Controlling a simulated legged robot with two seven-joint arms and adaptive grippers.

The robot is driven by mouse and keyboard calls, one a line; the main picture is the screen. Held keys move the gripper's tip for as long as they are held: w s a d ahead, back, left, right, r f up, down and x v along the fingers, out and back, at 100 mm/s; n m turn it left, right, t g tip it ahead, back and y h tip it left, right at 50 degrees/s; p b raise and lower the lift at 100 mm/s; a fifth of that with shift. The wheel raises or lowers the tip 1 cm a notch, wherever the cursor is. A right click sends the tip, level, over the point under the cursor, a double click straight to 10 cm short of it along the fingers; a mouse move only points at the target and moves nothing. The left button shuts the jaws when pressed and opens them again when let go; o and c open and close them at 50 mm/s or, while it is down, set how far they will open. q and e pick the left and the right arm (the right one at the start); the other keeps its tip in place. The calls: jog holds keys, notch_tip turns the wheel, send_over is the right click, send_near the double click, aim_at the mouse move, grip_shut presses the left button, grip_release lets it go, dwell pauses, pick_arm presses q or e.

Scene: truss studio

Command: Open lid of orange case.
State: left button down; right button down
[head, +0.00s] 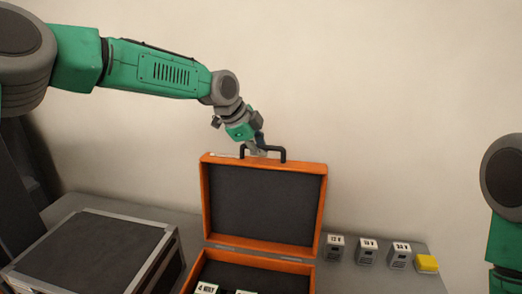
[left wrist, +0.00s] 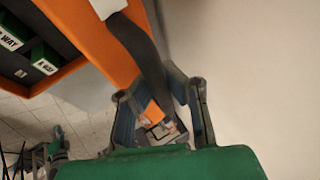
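The orange case (head: 323,207) stands open on the table in the head view, its lid (head: 262,205) raised roughly upright with the dark lining facing me. A black handle (head: 284,153) sits on the lid's top edge. My left gripper (head: 257,147) is at this handle. In the left wrist view, the dark handle (left wrist: 148,62) runs between the fingers of my left gripper (left wrist: 150,92), which stand apart with a gap beside it; firm contact is not clear. The orange lid edge (left wrist: 100,62) is close by. My right gripper is outside the frames; only part of that arm shows at right.
A grey-edged black case (head: 90,250) lies left of the orange case. Several small grey labelled blocks (head: 367,252) and a yellow block (head: 427,263) stand to the right. Labelled items (head: 207,287) lie inside the orange case. A plain wall is behind.

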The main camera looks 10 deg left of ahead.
pick_arm(q)
jog(key=shift+w+d+r, duration=0.1)
jog(key=shift+w+r, duration=0.1)
jog(key=shift+r, duration=0.45)
jog(key=c, duration=1.8)
grip_release()
jog(key=shift+o, duration=1.2)
jog(key=shift+s, duration=0.1)
jog(key=shift+s+d+f, duration=0.15)
jog(key=shift+s, duration=0.05)
jog(key=shift+s+a+r, duration=0.1)
jog(key=shift+a+r, duration=0.15)
jog(key=shift+r, duration=0.2)
jog(key=v, duration=1.1)
jog(key=shift+s, duration=0.15)
